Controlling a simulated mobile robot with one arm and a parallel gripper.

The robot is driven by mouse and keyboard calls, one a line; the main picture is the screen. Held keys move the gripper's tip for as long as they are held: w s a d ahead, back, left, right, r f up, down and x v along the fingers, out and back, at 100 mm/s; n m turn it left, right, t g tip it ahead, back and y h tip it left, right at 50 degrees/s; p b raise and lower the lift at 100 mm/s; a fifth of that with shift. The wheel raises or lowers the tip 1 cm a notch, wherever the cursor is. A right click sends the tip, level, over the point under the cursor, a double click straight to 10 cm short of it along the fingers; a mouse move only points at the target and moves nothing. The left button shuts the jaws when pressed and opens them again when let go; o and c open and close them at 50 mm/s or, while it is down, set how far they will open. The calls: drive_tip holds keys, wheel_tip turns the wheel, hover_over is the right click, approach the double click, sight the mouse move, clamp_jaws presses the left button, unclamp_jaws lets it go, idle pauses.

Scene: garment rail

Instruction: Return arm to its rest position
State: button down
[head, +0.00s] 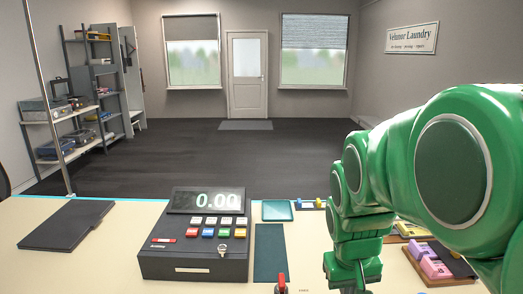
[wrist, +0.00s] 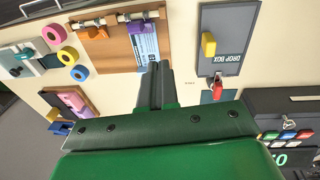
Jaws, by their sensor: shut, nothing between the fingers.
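My green arm fills the right side of the head view and reaches down over the counter. My gripper (wrist: 154,72) is shut and empty in the wrist view, its dark fingers together above the cream counter (wrist: 112,130). In the head view the gripper's lower end is cut off by the bottom edge. In the wrist view the fingertips are beside a wooden board (wrist: 103,52) that has a rail along its edge and a blue-and-white printed slip. I cannot tell how high the fingertips are above the counter.
A cash register (head: 195,262) stands left of the arm, with a black folder (head: 66,226) farther left. A drop box panel (wrist: 228,25) with a yellow block and a red object (wrist: 217,89) lies near the gripper. Coloured rings (wrist: 53,34) lie beyond the board. The floor behind the counter is clear.

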drive_tip(key=s+a+f+g, duration=0.1)
drive_tip(key=s, duration=0.7)
drive_tip(key=s+a+f+g+y, duration=0.1)
drive_tip(key=s, duration=0.8)
drive_tip(key=shift+s+f+m+g, duration=0.15)
drive_tip(key=shift+m+g, duration=0.15)
